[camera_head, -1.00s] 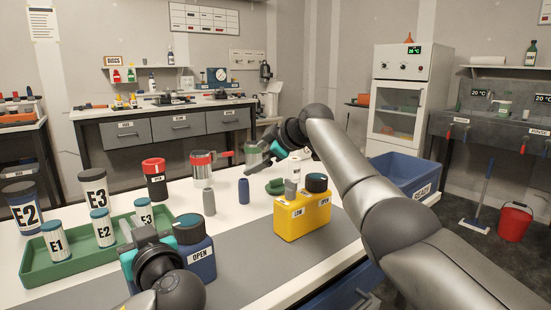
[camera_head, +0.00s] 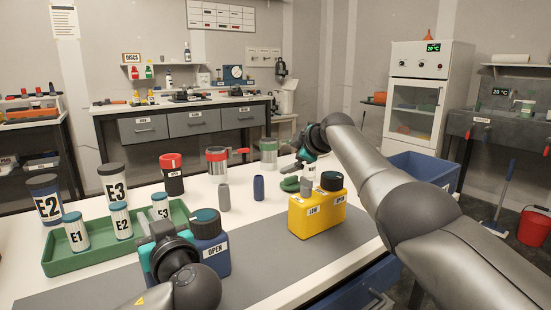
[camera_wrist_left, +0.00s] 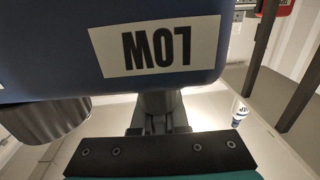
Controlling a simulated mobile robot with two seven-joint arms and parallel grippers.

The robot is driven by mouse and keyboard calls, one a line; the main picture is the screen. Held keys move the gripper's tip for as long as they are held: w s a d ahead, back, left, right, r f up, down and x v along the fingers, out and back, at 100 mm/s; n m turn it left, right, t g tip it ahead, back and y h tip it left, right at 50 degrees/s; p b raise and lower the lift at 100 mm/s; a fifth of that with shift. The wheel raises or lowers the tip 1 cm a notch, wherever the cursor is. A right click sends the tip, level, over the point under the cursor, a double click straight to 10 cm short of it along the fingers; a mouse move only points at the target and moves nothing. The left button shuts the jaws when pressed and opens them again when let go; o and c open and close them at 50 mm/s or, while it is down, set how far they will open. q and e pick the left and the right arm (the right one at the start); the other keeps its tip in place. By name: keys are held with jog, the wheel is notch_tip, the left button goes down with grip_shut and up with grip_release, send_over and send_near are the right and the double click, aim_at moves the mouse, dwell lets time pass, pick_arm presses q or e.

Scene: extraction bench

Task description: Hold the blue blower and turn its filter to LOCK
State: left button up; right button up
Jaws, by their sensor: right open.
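The blue blower (camera_head: 213,262) stands at the front of the bench, with OPEN on its near face and a dark round filter (camera_head: 205,218) on top. My left gripper (camera_head: 160,238) is at its left side; in the left wrist view its fingers (camera_wrist_left: 160,112) sit close together against the blue body (camera_wrist_left: 50,60), which bears an upside-down LOW label. They look shut on the blower; the exact contact is hidden. My right gripper (camera_head: 302,155) is open and empty, above the bench behind the yellow blower and well away from the blue one.
A yellow blower (camera_head: 312,217) stands right of the blue one. A green tray (camera_head: 65,265) with labelled canisters lies left. A blue crate (camera_head: 425,170) is at the right. The grey mat's front is clear.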

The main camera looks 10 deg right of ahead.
pick_arm(q)
jog(key=o, duration=0.5)
jog(key=shift+f, duration=0.1)
